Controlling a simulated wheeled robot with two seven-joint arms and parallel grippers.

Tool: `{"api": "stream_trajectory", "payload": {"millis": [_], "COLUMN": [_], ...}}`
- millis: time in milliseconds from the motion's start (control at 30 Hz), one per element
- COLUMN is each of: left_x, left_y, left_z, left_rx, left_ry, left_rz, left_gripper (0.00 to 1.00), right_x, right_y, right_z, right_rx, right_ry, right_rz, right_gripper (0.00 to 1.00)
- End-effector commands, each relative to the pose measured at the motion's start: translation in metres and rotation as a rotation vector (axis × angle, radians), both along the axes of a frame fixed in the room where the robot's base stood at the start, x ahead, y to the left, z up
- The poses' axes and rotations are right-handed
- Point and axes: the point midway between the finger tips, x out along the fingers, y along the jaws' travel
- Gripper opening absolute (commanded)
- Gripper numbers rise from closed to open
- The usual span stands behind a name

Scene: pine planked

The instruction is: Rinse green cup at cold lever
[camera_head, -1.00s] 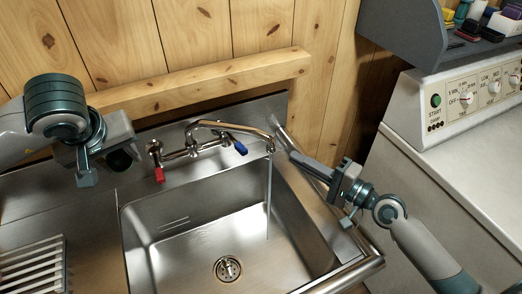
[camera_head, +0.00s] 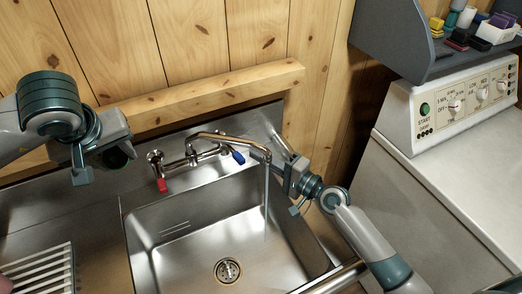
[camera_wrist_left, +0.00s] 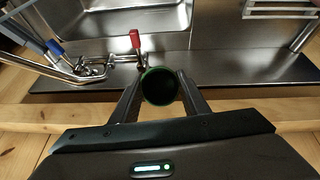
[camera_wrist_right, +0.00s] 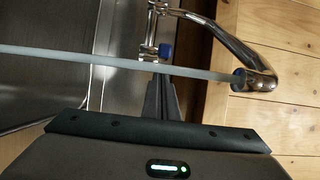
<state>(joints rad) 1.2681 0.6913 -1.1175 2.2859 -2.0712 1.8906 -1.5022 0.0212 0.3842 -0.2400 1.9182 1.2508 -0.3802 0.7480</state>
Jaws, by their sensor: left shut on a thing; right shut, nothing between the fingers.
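The green cup (camera_wrist_left: 159,87) is gripped between the fingers of my left gripper (camera_head: 90,172), its dark round opening toward the wrist camera. In the head view the cup is mostly hidden by the gripper, left of the faucet. My right gripper (camera_head: 264,157) is shut and empty, its fingertips just right of the blue lever (camera_head: 238,157), seemingly behind the water stream. The blue lever also shows beyond the fingertips in the right wrist view (camera_wrist_right: 166,51). The red lever (camera_head: 162,185) is on the left of the faucet (camera_head: 225,137). Water (camera_head: 266,205) runs from the spout into the sink.
The steel sink basin (camera_head: 180,225) is empty, with a drain (camera_head: 228,270) in its floor. A slatted rack (camera_head: 40,272) lies at the left. A wooden ledge (camera_head: 210,90) runs behind the faucet. A white machine (camera_head: 440,110) stands at the right.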

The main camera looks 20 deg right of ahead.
Motion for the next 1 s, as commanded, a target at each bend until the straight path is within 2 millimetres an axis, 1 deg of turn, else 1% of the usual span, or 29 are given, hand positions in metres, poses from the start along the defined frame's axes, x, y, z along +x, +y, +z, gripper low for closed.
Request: {"api": "stream_trajectory", "payload": {"millis": [33,200,633,833,1000], "left_x": [0.000,0.000,0.000,0.000,0.000], "left_y": [0.000,0.000,0.000,0.000,0.000], "left_z": [0.007,0.011,0.013,0.024,0.023], "left_rx": [0.000,0.000,0.000,0.000,0.000], "left_ry": [0.000,0.000,0.000,0.000,0.000], "left_rz": [0.000,0.000,0.000,0.000,0.000], "left_gripper": [0.20,0.20,0.20,0.20,0.20], "right_x": [-0.002,-0.006,-0.008,-0.021,-0.023], "right_y": [0.005,0.014,0.018,0.038,0.042], "right_z": [0.003,0.002,0.001,0.002,0.000], "right_rx": [0.002,0.001,0.001,0.001,0.001], "right_ry": [0.001,0.000,-0.001,0.001,0.000], "right_rz": [0.000,-0.001,-0.001,0.001,0.004], "right_gripper": [0.00,0.00,0.00,0.00,0.00]}}
